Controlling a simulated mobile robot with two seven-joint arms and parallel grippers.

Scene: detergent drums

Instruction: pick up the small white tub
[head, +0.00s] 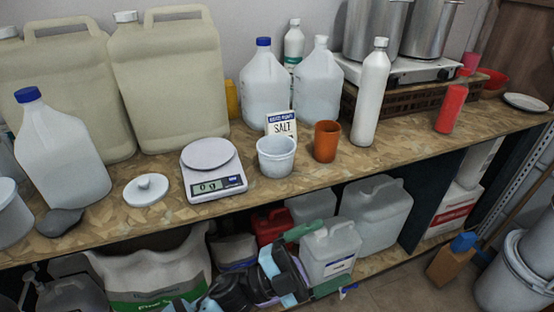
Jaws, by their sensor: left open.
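The small white tub (276,158) stands upright on the speckled wooden worktop (330,175), near its front edge, just right of the kitchen scale. Its round rim faces up and it looks uncovered. A white card marked SALT (281,123) stands right behind it. My left gripper (284,263) is open, low in the picture, in front of the lower shelf and below the worktop edge. It is well apart from the tub, with nothing seen between its fingers. My right gripper is not in view.
The scale (212,171) stands close left of the tub, and an orange cup (327,141) close right. A round white lid (146,189) lies further left. Jugs (265,88) stand behind. Bare worktop shows right of the cup. Containers (330,248) fill the shelf below.

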